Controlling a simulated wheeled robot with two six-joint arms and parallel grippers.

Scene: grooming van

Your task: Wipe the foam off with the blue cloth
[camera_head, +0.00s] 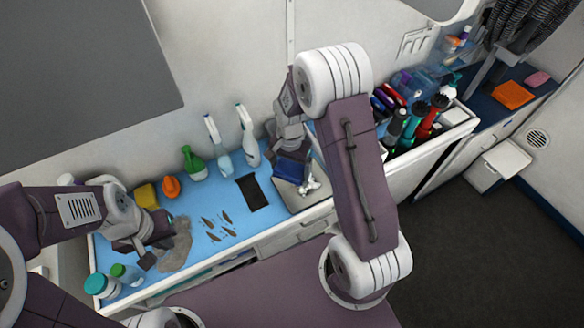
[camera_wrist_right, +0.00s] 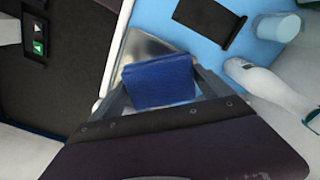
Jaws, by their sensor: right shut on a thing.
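My right gripper (camera_wrist_right: 160,85) is shut on the blue cloth (camera_wrist_right: 160,82), which hangs folded between its fingers. In the head view the cloth (camera_head: 290,170) is over the metal tray (camera_head: 289,194) at the right end of the blue surface. The tray also shows beneath the cloth in the right wrist view (camera_wrist_right: 140,48). A small whitish shape (camera_head: 310,185) is on the tray; I cannot tell for sure that it is foam. Cloth and arm hide part of the tray. My left gripper (camera_head: 153,254) is low beside a crumpled grey cloth (camera_head: 178,248); its opening is unclear.
Spray bottles (camera_head: 218,145) and a green bottle (camera_head: 193,163) stand along the wall. A black pad (camera_head: 252,192) and several dark marks (camera_head: 216,228) lie on the blue counter (camera_head: 215,205). Jars (camera_head: 100,286) stand at its front left. A crowded bin (camera_head: 425,130) is at right.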

